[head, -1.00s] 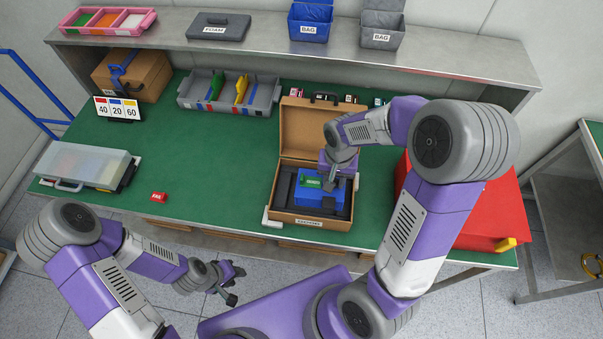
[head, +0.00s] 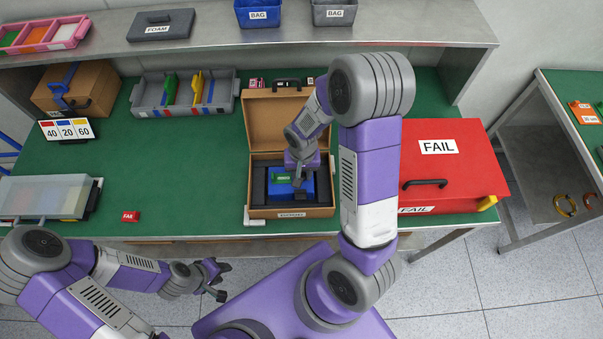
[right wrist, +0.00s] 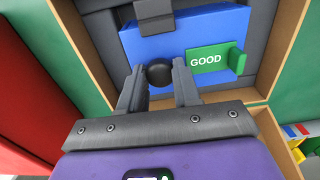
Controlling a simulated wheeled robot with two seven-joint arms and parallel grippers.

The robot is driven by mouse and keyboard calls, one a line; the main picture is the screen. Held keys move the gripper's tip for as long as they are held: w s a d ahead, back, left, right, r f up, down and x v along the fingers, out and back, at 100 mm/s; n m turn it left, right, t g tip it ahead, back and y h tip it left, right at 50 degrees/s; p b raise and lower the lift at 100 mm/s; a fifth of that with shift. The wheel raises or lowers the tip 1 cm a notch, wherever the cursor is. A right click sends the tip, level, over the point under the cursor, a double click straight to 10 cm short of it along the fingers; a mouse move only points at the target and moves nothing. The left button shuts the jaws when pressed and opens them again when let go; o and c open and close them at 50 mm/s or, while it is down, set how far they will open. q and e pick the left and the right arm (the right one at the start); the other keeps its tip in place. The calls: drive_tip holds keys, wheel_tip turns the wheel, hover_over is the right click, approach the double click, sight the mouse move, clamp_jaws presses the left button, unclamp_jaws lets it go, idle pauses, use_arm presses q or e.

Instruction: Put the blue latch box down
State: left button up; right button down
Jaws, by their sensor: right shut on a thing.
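The blue latch box (head: 292,190) is in the open brown case (head: 264,212) with dark foam, on the green bench. It carries a green GOOD tag (right wrist: 208,62) and a black round knob (right wrist: 160,74). My right gripper (head: 299,181) reaches down over the box. In the right wrist view its fingers (right wrist: 159,80) are shut on the knob, one on each side. I cannot tell whether the box rests fully on the foam. My left gripper (head: 221,281) is open and empty, in front of the bench's front edge.
A red FAIL box (head: 455,165) stands right of my right arm. A grey divided tray (head: 148,98), a brown closed case (head: 85,90) and a lidded clear container (head: 45,197) stand at the left. A small red FAIL tag (head: 130,216) lies near the front edge. The bench middle-left is clear.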

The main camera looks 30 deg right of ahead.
drive_tip(key=shift+w+f, duration=0.1)
drive_tip(key=shift+f, duration=0.2)
drive_tip(key=c, duration=0.8)
unclamp_jaws()
drive_tip(key=shift+r, duration=0.15)
wheel_tip(320, 180, up, 12)
drive_tip(key=shift+f+p, duration=0.1)
drive_tip(key=shift+p, duration=1)
